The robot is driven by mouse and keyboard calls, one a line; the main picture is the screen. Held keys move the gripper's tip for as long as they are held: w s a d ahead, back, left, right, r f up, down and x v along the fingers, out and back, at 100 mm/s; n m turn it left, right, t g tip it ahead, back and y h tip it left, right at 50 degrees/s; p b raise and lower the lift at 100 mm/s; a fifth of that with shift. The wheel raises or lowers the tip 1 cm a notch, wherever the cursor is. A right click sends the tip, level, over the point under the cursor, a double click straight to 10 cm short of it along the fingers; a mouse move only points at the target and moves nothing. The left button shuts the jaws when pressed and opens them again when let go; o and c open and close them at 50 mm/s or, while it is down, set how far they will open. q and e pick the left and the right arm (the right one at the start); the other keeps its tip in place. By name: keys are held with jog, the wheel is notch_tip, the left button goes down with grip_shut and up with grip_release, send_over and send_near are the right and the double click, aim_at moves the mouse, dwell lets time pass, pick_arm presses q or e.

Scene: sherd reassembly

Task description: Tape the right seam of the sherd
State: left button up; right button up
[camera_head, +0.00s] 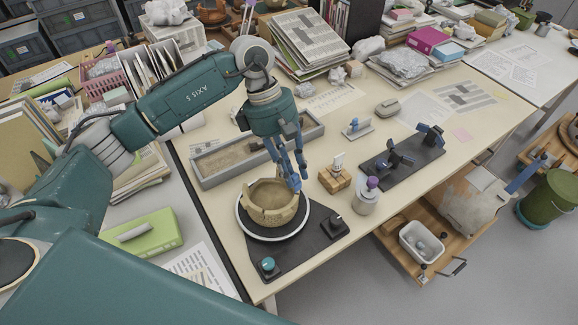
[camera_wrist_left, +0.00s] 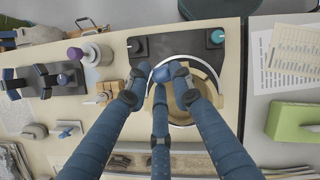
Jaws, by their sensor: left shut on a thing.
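A tan clay bowl (camera_head: 272,200) with a jagged rim stands on a round turntable (camera_head: 262,236) with a white edge. It also shows in the left wrist view (camera_wrist_left: 212,84), partly behind the fingers. My left gripper (camera_head: 296,180) reaches down at the bowl's right rim. Its blue fingertips are closed together in the left wrist view (camera_wrist_left: 161,76), with a small pale piece between them, seemingly tape. Whether it touches the bowl is unclear. The fingers hide the seam. A wooden block with a white piece on top (camera_head: 335,179) stands right of the bowl. My right gripper is not in view.
A grey jar with a purple knob (camera_head: 367,196) stands right of the block. A black board with clamps (camera_head: 402,160) lies beyond. A long grey tray (camera_head: 215,175) lies behind the bowl. The table's front right is clear.

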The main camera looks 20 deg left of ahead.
aim_at(295, 178)
pick_arm(q)
jog(key=w+f+n+b, duration=0.1)
jog(key=f, duration=0.1)
jog(key=w+f+n+t+b, duration=0.1)
jog(key=f+n, duration=0.1)
jog(key=w+f+n+b, duration=0.1)
jog(key=f, duration=0.2)
jog(key=shift+a+n, duration=0.2)
jog(key=shift+n, duration=0.1)
dwell(0.3)
jog(key=shift+n, duration=0.5)
dwell(0.7)
jog(key=shift+f+b, duration=0.2)
jog(key=shift+b, duration=0.1)
jog(key=shift+f+b, duration=0.3)
jog(key=shift+b, duration=0.05)
